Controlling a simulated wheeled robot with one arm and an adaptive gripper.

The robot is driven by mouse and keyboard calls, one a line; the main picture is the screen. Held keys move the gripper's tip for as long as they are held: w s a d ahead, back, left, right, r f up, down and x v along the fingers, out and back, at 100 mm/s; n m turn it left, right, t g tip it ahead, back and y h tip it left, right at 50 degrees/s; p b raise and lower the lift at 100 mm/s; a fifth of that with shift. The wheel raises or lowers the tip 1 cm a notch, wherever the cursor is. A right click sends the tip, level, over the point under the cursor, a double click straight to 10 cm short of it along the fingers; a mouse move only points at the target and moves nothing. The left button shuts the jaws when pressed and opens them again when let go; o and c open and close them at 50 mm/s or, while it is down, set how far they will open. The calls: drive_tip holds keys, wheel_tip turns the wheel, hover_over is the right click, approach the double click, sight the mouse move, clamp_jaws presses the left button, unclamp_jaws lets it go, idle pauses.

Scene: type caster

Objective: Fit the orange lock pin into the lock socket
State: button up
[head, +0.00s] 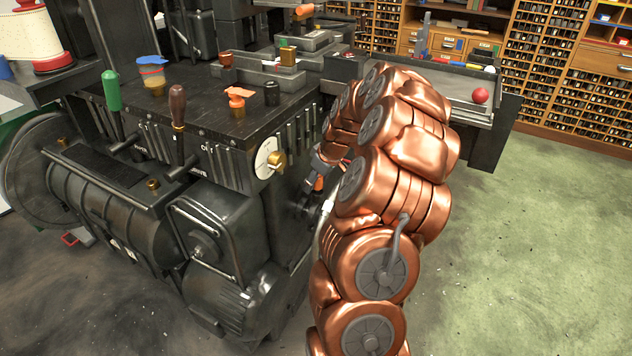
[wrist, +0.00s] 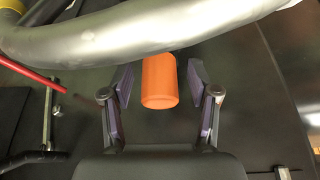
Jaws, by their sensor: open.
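The orange lock pin (wrist: 160,82) shows in the wrist view as a short orange cylinder with its rounded end towards me. My gripper (wrist: 160,76) is open, with one finger on each side of the pin and a visible gap on both sides. In the head view my gripper (head: 322,165) is at the machine's right end, mostly hidden by my copper arm. A small orange part (head: 319,184) shows just below it, apparently the same pin. I cannot make out the lock socket in either view.
A thick grey curved bar (wrist: 150,35) crosses above the pin in the wrist view, and a red rod (wrist: 32,74) lies left. The dark machine (head: 190,140) carries levers and a brass knob (head: 277,161). Green floor (head: 540,240) is clear at right.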

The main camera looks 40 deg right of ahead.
drive_tip(key=v, duration=1.1)
drive_tip(key=shift+r, duration=0.3)
drive_tip(key=shift+s, duration=0.1)
